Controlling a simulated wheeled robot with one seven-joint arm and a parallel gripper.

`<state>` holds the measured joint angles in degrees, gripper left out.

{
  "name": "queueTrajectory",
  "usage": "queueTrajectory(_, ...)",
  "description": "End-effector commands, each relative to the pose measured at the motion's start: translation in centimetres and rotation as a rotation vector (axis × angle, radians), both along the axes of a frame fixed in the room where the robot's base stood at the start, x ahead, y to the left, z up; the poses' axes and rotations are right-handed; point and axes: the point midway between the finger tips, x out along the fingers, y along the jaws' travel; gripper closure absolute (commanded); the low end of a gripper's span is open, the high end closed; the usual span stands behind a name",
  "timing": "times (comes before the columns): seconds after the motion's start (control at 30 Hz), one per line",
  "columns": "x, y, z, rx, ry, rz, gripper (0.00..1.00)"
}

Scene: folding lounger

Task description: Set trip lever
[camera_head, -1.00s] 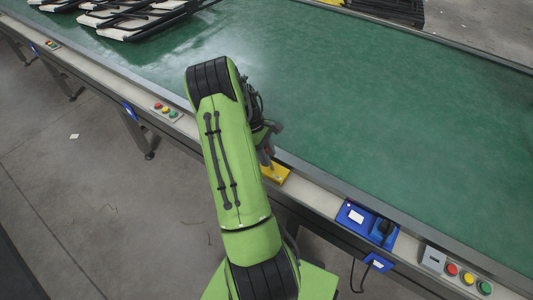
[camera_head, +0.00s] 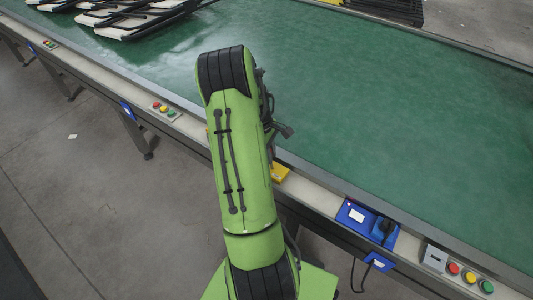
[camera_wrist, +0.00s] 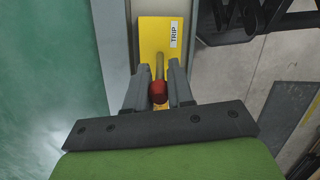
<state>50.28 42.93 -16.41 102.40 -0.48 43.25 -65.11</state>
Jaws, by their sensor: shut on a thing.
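The trip lever has a thin metal stem and a red knob (camera_wrist: 158,93). It stands on a yellow base plate (camera_wrist: 153,35) with a white label reading TRIP. In the wrist view my gripper (camera_wrist: 159,88) has its two grey fingers on either side of the lever, shut on it around the red knob. In the head view a yellow corner of the base plate (camera_head: 280,172) shows on the conveyor's near rail, beside my green arm. The lever and gripper fingers are mostly hidden behind my arm there.
The green conveyor belt (camera_head: 400,110) lies beyond the rail. Folded loungers (camera_head: 125,18) lie at its far left. A blue box (camera_head: 355,216) and a panel of coloured buttons (camera_head: 468,275) sit on the rail to the right. Another button panel (camera_head: 165,110) is to the left.

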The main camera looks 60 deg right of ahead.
Motion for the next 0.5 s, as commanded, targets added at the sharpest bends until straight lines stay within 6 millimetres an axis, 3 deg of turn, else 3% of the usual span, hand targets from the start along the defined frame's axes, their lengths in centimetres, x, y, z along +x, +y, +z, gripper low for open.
queueTrajectory(0.5, -3.2, 0.3, -0.4, -0.076, -0.421, -0.005, 1.00)
